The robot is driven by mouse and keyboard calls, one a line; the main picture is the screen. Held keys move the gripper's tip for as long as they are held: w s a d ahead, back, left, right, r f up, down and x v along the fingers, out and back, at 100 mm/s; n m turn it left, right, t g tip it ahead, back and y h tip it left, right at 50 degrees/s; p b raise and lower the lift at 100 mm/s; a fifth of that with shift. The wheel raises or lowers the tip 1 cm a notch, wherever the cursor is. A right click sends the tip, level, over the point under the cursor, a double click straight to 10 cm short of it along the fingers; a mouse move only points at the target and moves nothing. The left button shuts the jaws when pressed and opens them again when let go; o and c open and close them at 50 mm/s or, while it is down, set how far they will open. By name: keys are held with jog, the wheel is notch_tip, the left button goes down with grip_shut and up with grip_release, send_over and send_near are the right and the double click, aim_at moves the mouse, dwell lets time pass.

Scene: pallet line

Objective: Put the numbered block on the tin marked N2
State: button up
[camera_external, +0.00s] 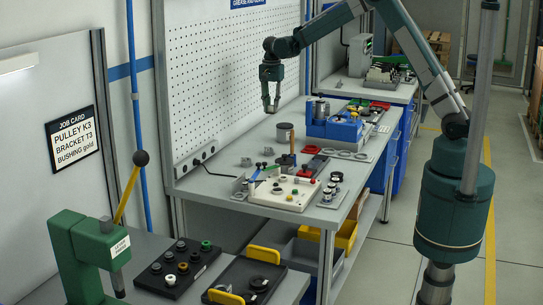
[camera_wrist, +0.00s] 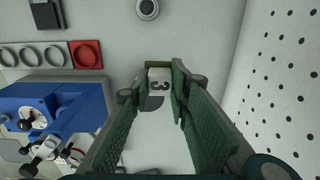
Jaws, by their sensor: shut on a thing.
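My gripper (camera_external: 271,104) hangs above the far part of the workbench, near the pegboard. In the wrist view its two dark green fingers (camera_wrist: 163,72) are shut on a pale block (camera_wrist: 159,80) marked with a 3. The block is held clear of the bench. In the wrist view I cannot tell the tin apart from the dark shapes around the block and fingers.
The pegboard (camera_external: 225,75) rises behind. A white fixture board (camera_external: 286,192) with several parts lies nearer. A ring part (camera_wrist: 148,9) lies on open bench.

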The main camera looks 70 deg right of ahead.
jog(key=r, duration=0.2)
send_over(285, 125)
jog(key=shift+f+p, duration=0.2)
jog(key=shift+p, duration=0.15)
jog(key=shift+a, duration=0.1)
jog(key=shift+f, duration=3.15)
jog(key=shift+f, duration=0.1)
jog(key=shift+f, duration=1.8)
jog(key=shift+f, duration=0.15)
jog(key=o, duration=0.9)
jog(key=shift+r+p, duration=0.2)
jog(key=shift+p, duration=0.1)
